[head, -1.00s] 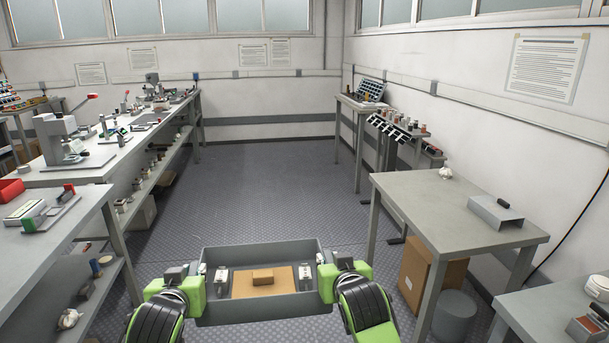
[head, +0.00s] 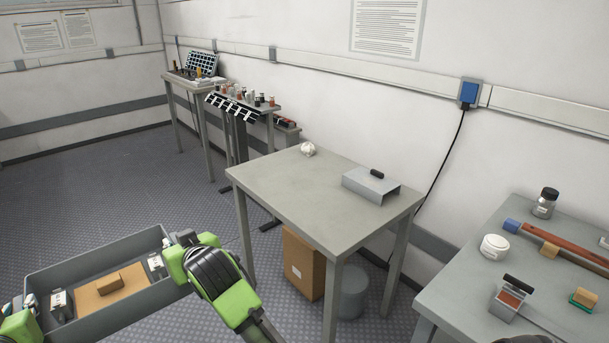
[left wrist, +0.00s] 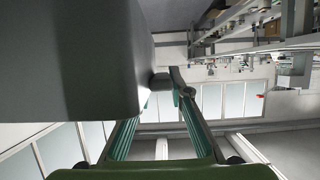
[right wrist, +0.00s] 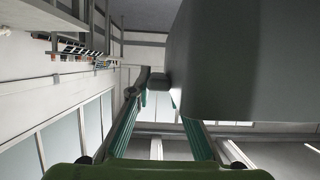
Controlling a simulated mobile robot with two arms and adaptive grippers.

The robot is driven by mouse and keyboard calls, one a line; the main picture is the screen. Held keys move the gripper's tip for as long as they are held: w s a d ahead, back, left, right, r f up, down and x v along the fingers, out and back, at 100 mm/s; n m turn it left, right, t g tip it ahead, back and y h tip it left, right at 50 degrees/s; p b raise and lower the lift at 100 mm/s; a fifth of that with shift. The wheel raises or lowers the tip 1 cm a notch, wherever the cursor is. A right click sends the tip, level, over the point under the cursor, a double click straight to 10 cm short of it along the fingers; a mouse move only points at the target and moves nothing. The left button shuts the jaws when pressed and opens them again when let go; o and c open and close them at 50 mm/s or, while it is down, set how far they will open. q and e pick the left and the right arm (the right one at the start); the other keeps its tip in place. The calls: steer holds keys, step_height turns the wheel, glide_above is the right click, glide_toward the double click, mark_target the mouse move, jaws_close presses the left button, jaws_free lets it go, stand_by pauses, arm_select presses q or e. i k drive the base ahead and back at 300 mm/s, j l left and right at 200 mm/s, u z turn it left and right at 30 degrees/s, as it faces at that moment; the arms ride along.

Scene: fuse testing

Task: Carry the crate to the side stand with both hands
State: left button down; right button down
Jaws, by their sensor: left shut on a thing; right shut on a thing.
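The grey open crate (head: 95,262) is at the lower left of the head view, held level above the floor. A brown cardboard piece with a small brown block (head: 109,284) lies inside, between grey fittings at both ends. My left gripper (head: 30,305) is shut on its left end and partly cut off by the frame. My right gripper (head: 162,260) is shut on its right end. The wrist views show the left fingertips (left wrist: 172,84) and right fingertips (right wrist: 148,84) closed at the crate's side. A grey table (head: 290,195), seemingly the side stand, is right of the crate, apart from it.
A grey angled block (head: 370,186) and a small white crumpled item (head: 308,149) lie on the grey table's far part; its near part is clear. A cardboard box (head: 303,262) and grey bin (head: 353,292) stand underneath. Another tool table (head: 450,290) is at right.

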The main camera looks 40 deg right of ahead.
mark_target(294, 184)
steer(key=i, duration=1.55)
steer(key=i+j+z, duration=0.1)
steer(key=i, duration=1.4)
steer(key=i+z, duration=0.1)
steer(key=z, duration=2.8)
